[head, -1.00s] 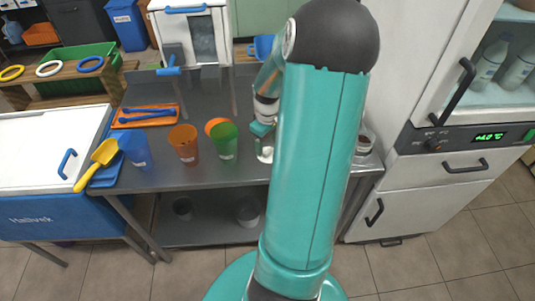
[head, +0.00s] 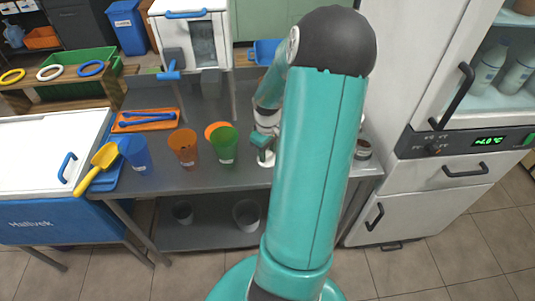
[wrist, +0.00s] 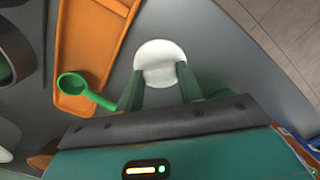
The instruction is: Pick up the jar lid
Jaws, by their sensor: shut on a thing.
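A round white lid (wrist: 160,52) shows in the wrist view between the two green fingers of my gripper (wrist: 160,70). The fingers are shut on its opposite edges, and its far part sticks out beyond the fingertips. In the head view my gripper (head: 263,146) is low over the steel table, partly hidden by my arm. A white round shape (head: 265,161) shows just below it, and I cannot tell there how high the lid is.
An orange tray (wrist: 98,38) and a green ladle (wrist: 73,83) lie close left of the lid in the wrist view. Green (head: 224,145), orange (head: 183,148) and blue (head: 138,155) cups stand left of my gripper. A small container (head: 363,149) shows right of my arm.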

